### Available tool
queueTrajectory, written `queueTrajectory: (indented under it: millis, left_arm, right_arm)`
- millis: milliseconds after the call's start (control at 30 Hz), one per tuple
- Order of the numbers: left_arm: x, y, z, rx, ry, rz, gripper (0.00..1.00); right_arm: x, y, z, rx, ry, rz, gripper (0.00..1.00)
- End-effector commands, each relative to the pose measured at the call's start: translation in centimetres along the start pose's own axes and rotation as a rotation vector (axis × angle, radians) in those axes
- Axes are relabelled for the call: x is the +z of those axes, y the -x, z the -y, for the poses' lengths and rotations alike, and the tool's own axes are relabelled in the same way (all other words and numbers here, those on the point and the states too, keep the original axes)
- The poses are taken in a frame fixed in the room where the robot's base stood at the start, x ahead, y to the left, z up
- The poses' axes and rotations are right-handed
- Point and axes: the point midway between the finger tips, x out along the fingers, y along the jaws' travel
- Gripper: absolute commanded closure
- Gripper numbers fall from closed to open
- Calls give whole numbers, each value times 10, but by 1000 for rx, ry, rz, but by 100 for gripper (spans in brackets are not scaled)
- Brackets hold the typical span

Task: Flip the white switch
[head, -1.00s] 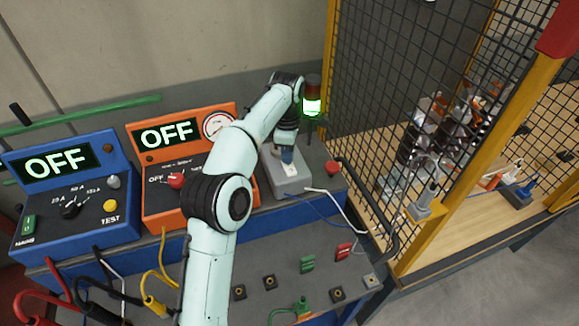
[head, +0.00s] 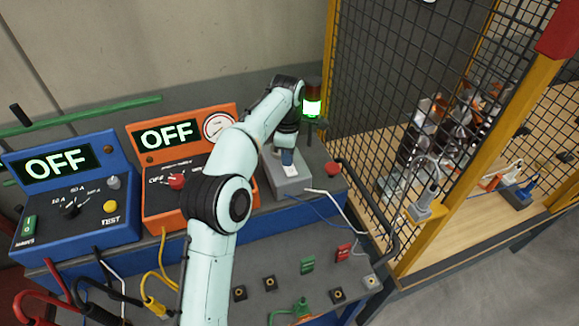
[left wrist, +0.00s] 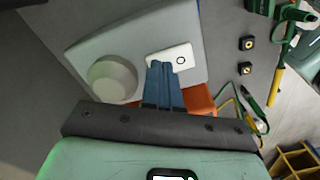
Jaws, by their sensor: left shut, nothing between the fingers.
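The white switch (head: 291,171) sits on top of a grey box (head: 292,187) at the back of the bench. In the left wrist view it is a white rocker (left wrist: 181,57) with a small ring mark, on the pale grey housing (left wrist: 113,51). My left gripper (head: 287,157) points down at the switch. Its blue fingers (left wrist: 158,66) are together and empty, with the tips over or against the near end of the rocker; I cannot tell whether they touch. The fingers hide part of the switch. My right gripper is not in view.
An orange unit (head: 148,204) and a blue unit (head: 122,227), both reading OFF, stand left. A lit green signal lamp (head: 313,108) stands behind. Cables lie in front.

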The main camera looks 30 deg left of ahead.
Motion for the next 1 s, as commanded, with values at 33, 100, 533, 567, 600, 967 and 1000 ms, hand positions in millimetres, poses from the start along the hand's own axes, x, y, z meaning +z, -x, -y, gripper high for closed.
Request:
queueTrajectory:
  millis: [33,100,533,567,600,967,1000]
  left_arm:
    - [0,9,-1,5,0,2,100]
    - [1,16,-2,7,0,3,100]
    - [0,50,-2,10,1,3,100]
    - [0,53,-2,10,1,3,100]
    - [0,56,-2,10,1,3,100]
    - [0,66,-1,7,1,2,100]
    - [0,66,0,7,1,2,100]
  right_arm:
    - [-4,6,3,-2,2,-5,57]
    - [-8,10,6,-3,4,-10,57]
    - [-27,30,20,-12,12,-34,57]
    - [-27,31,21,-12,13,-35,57]
    - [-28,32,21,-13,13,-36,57]
    - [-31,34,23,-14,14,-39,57]
    - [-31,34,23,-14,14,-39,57]
